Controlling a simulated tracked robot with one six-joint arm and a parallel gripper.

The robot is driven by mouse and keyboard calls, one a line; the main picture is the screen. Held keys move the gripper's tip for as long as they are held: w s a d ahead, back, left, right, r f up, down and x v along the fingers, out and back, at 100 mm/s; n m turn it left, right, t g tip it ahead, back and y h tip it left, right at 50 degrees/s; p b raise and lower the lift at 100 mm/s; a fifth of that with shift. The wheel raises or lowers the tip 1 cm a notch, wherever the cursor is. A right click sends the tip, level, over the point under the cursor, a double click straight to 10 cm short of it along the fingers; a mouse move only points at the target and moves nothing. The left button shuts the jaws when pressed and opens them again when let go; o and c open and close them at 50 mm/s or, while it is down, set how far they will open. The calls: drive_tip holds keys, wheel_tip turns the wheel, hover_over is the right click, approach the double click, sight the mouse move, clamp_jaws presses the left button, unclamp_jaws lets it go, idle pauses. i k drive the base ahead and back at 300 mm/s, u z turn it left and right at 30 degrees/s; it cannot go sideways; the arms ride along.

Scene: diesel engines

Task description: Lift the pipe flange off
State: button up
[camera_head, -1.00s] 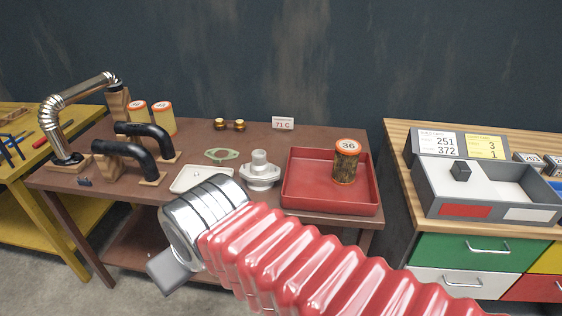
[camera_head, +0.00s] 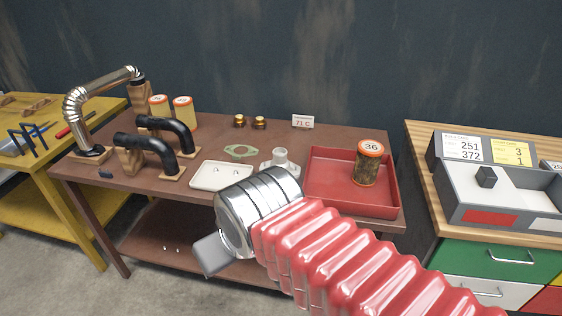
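The pipe flange (camera_head: 281,159), a pale grey metal piece with a short upright neck, stands on the brown table between the white tray and the red tray. Its lower part is hidden behind the silver end section of my arm. My gripper (camera_head: 212,254) shows only as a grey block at the lower left of that section, in front of the table's front edge. It looks apart from the flange. Its fingertips cannot be made out, so I cannot tell whether it is open or holds anything.
A white tray (camera_head: 203,184) with small metal bits and a green gasket (camera_head: 240,151) lie left of the flange. A red tray (camera_head: 384,205) holds a can marked 36 (camera_head: 369,165). Black pipes (camera_head: 150,145) stand at left. A grey bin (camera_head: 470,210) sits on the right bench.

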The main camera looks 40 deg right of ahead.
sight(280, 155)
drive_tip(key=u, duration=0.05)
drive_tip(key=i, duration=1)
drive_tip(key=z, duration=0.05)
